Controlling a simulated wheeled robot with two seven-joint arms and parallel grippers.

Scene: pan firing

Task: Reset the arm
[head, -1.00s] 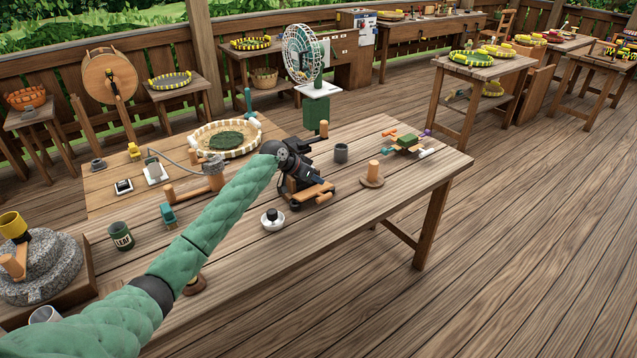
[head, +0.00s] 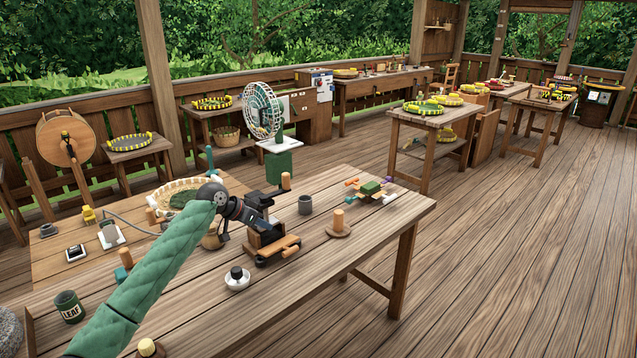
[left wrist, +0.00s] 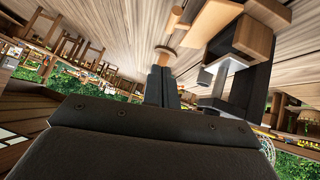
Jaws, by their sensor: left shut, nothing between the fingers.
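My left arm comes in from the lower left in the head view, and its black left gripper (head: 247,212) is over the middle of the wooden table (head: 330,255). In the left wrist view its dark fingers (left wrist: 160,80) are together with nothing between them. A black device with wooden parts (head: 272,240) stands close by the gripper and partly blends with it in the head view. In the left wrist view the device (left wrist: 236,70) is right beside the fingers; I cannot tell whether they touch. My right gripper is in neither view.
A round basket tray (head: 170,192) lies behind the arm. A white dish with a dark knob (head: 237,280), a grey cup (head: 305,205) and a wooden peg stand (head: 339,226) are on the table. A fan (head: 263,112) stands behind. Open floor (head: 500,270) lies right.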

